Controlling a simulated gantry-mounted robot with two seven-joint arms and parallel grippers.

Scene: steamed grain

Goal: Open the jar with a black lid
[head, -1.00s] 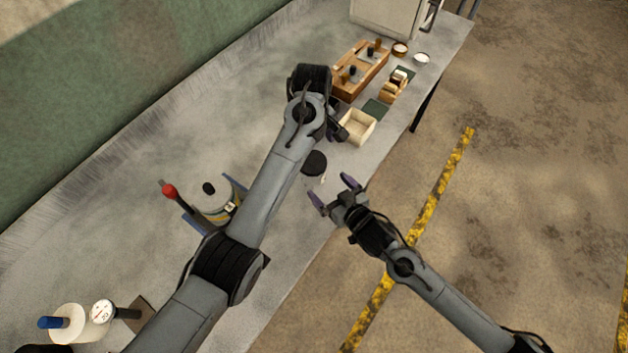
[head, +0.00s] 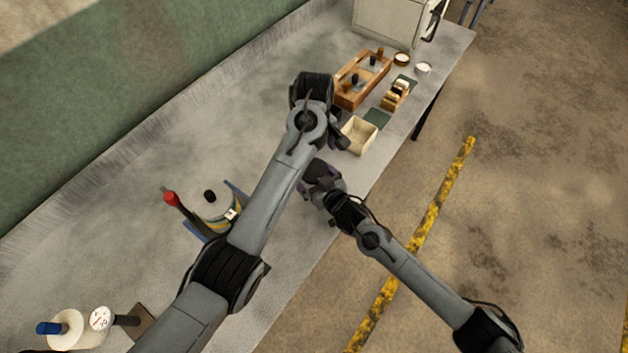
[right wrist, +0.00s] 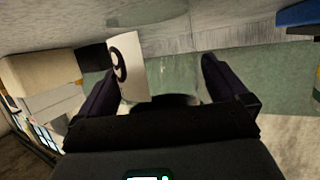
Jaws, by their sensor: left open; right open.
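The jar's black lid (head: 319,169) shows in the head view near the bench's front edge, partly covered by my right gripper (head: 318,178). My right gripper is open, with its fingers around or beside the jar; contact cannot be told. In the right wrist view, a dark round lid (right wrist: 168,99) and a white label (right wrist: 127,66) with a dark mark show between the open fingers (right wrist: 160,85). The jar's clear body is hard to make out. My left gripper (head: 338,136) is open beside the cream box, mostly hidden by its own wrist.
A cream open box (head: 359,136) stands just right of my left gripper. A wooden rack (head: 363,78) and small dishes (head: 402,59) are behind it. The back-left bench is clear.

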